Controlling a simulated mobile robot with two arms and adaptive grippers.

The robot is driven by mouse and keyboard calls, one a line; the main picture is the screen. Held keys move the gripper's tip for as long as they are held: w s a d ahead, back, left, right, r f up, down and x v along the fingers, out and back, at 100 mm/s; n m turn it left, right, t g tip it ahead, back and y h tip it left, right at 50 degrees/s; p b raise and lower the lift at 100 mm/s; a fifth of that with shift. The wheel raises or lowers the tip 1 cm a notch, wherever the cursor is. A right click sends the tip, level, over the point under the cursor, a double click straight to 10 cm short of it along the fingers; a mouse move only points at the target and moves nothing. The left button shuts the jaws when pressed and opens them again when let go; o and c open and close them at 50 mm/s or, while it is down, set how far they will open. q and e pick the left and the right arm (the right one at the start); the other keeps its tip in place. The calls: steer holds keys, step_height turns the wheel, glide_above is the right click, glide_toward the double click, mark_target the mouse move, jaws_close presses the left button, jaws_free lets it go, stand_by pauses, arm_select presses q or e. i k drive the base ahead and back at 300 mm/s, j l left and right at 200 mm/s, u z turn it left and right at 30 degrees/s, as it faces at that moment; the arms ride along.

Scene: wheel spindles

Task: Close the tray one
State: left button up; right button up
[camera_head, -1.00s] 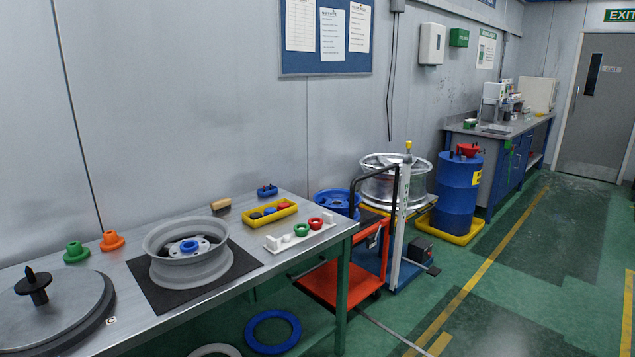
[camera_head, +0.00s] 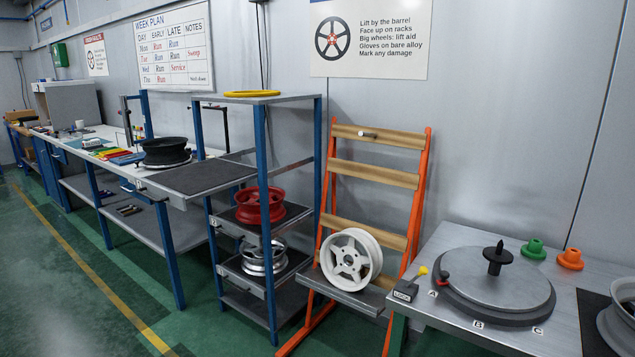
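A blue-posted rack (camera_head: 262,185) stands left of centre against the wall and holds several trays. Its upper tray (camera_head: 203,177), dark-topped and empty, sticks out well past the front posts, toward the left. A small label sits on its front edge, too small to read. Below it, one tray carries a red wheel (camera_head: 260,205) and a lower one carries a silver wheel (camera_head: 262,256). These two trays look mostly within the rack frame. I cannot tell by number which is tray one. Neither of my grippers is in view.
A long bench (camera_head: 110,150) with a black wheel (camera_head: 165,152) runs off left, close to the pulled-out tray. An orange stand (camera_head: 420,190) holding a white wheel (camera_head: 351,257) is right of the rack. A turntable (camera_head: 495,280) sits on the right bench.

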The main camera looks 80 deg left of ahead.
mark_target(177, 188)
steer(key=u, duration=3.45)
steer(key=z, duration=0.45)
steer(key=i+j, duration=0.05)
